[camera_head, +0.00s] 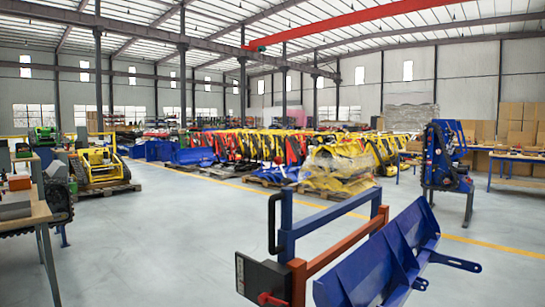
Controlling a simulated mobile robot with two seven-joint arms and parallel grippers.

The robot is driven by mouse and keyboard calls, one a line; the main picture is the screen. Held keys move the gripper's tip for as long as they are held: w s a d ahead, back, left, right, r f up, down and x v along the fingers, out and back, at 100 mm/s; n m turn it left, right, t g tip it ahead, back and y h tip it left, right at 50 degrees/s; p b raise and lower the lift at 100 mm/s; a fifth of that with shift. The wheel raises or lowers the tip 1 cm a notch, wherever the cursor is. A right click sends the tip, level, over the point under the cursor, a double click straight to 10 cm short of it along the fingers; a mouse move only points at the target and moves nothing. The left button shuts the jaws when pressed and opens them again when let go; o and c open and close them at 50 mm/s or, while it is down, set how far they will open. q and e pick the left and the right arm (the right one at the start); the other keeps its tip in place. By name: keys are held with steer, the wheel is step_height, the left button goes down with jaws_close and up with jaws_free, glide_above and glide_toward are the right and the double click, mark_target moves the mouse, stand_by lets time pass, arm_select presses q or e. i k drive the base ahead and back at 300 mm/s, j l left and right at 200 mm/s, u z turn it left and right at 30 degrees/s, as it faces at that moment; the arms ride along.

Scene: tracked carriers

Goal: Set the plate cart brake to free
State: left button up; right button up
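A cart frame with blue upper rails (335,213) and an orange-brown rail (342,246) stands in the near foreground, right of centre. A black handle (275,224) is fixed to its left end. A dark box (262,278) sits at the near left corner, with a red lever (271,299) low on its front. The lever points sideways near the bottom picture edge; its brake setting cannot be read. A long blue plate-like part (385,262) rests along the right side of the frame. Neither of my grippers is in view.
A workbench (40,212) stands at the left edge. A yellow tracked machine (98,166) sits on a pallet behind it. A blue stand (444,160) and a blue-legged table (510,157) are at the right. The grey floor (160,240) left of the cart is clear.

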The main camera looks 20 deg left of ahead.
mark_target(278, 161)
steer(key=i+j, duration=0.2)
steer(key=j, duration=0.15)
steer(key=i+j+z, duration=0.1)
steer(key=i+j, duration=0.3)
steer(key=j, duration=0.3)
steer(key=i+j, duration=0.15)
steer(key=j, duration=0.15)
steer(key=i+j+z, duration=0.1)
steer(key=j, duration=0.3)
steer(key=i+l, duration=0.05)
steer(key=i, duration=0.05)
